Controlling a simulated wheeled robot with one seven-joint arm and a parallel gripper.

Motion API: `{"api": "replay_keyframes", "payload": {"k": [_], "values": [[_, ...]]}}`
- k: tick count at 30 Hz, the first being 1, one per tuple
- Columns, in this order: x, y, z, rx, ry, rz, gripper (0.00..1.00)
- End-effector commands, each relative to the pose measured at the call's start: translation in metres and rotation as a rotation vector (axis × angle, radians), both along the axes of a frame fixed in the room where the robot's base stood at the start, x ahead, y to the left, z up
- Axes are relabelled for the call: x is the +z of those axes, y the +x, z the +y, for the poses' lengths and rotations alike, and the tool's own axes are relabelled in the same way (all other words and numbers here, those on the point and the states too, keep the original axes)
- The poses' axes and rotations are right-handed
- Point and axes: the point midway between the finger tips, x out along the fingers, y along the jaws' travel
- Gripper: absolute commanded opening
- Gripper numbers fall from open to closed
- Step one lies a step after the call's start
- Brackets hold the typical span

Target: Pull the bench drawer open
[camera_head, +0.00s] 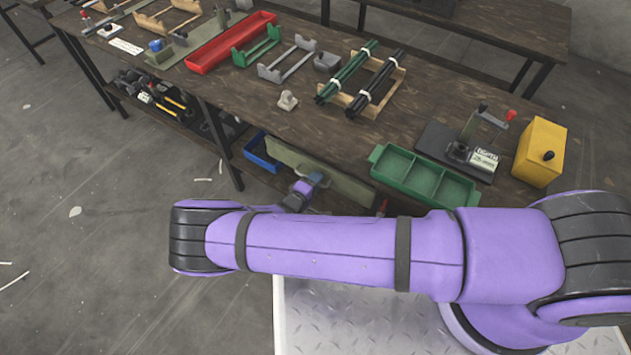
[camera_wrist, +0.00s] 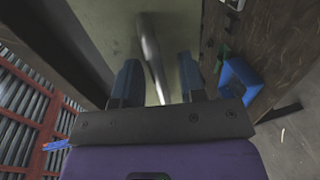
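The olive-green drawer front (camera_head: 345,182) sits under the front edge of the wooden bench (camera_head: 225,88). In the wrist view the drawer front (camera_wrist: 115,25) fills the top middle, and a grey bar handle (camera_wrist: 151,48) runs across it. My gripper (camera_wrist: 160,75) is at the handle with its two dark fingers apart. The bar shows between the fingers, nearer the left one, with a gap to the right one. I cannot tell whether the left finger touches it. In the head view my gripper (camera_head: 306,186) is at the drawer front, and my forearm hides the area below.
A blue bin (camera_head: 262,152) is just left of the drawer front; it also shows in the wrist view (camera_wrist: 240,82). A green divided tray (camera_head: 422,178) and a yellow box (camera_head: 540,152) stand on the bench to the right. The floor at left is mostly clear.

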Motion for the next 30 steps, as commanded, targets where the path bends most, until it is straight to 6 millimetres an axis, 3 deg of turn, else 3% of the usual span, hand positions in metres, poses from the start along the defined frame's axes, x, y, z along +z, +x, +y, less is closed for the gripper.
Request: {"api": "replay_keyframes", "payload": {"k": [9,14,23,30], "values": [[0.000,0.002,-0.001,0.000,0.001,0.000,0.35],[0.000,0.002,-0.001,0.000,0.001,0.000,0.00],[0.000,-0.001,0.001,0.000,0.001,0.000,0.00],[-0.001,-0.024,0.020,0.003,0.004,0.001,0.00]]}}
